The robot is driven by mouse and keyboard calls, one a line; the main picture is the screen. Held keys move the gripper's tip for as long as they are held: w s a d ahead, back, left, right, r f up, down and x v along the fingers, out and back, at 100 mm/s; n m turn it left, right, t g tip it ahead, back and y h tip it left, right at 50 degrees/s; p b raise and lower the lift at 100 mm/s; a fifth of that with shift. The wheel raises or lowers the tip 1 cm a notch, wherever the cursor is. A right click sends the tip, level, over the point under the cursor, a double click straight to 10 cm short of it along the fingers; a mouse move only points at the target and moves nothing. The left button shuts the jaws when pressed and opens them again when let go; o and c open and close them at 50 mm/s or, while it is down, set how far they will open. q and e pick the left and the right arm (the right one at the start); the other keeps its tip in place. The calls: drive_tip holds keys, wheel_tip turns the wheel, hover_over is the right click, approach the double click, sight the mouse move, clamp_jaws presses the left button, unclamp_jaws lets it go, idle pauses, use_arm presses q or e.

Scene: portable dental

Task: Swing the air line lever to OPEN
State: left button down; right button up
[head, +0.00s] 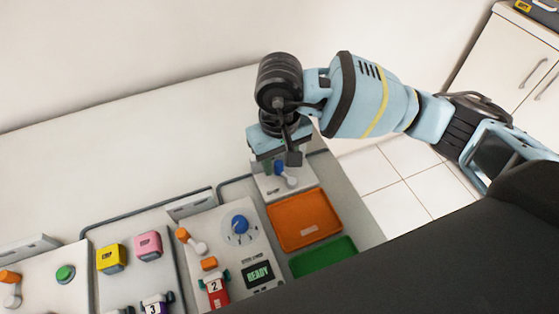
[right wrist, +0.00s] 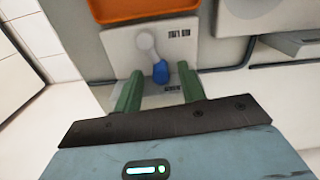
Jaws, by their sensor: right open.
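The lever has a blue knob (right wrist: 160,73) and a pale arm (right wrist: 147,46) on a white plate (right wrist: 122,45). In the right wrist view the blue knob lies between the two green fingers of my right gripper (right wrist: 159,72), which is open. A gap shows on each side of the knob; I cannot tell whether either finger touches it. In the head view the lever's blue part (head: 279,168) shows just beside the right gripper (head: 270,166), whose fingers are partly hidden. Labels on the plate are too small to read. My left gripper is not in view.
An orange tray (head: 283,232) and a green tray (head: 323,257) lie near the plate. A panel with a blue dial (head: 240,224), a READY display (head: 258,274) and an orange-tipped lever (head: 183,235) is to the left. A grey hose (head: 150,208) runs along the back.

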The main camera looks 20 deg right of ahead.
drive_tip(key=shift+f, duration=0.65)
clamp_jaws()
drive_tip(key=shift+w+d+m, duration=0.1)
drive_tip(key=shift+d+m, duration=0.25)
drive_tip(key=shift+m, duration=0.85)
drive_tip(key=shift+d+m+b, duration=0.3)
drive_tip(key=shift+d+m, duration=0.05)
drive_tip(key=shift+m, duration=0.65)
unclamp_jaws()
drive_tip(key=shift+a, duration=0.1)
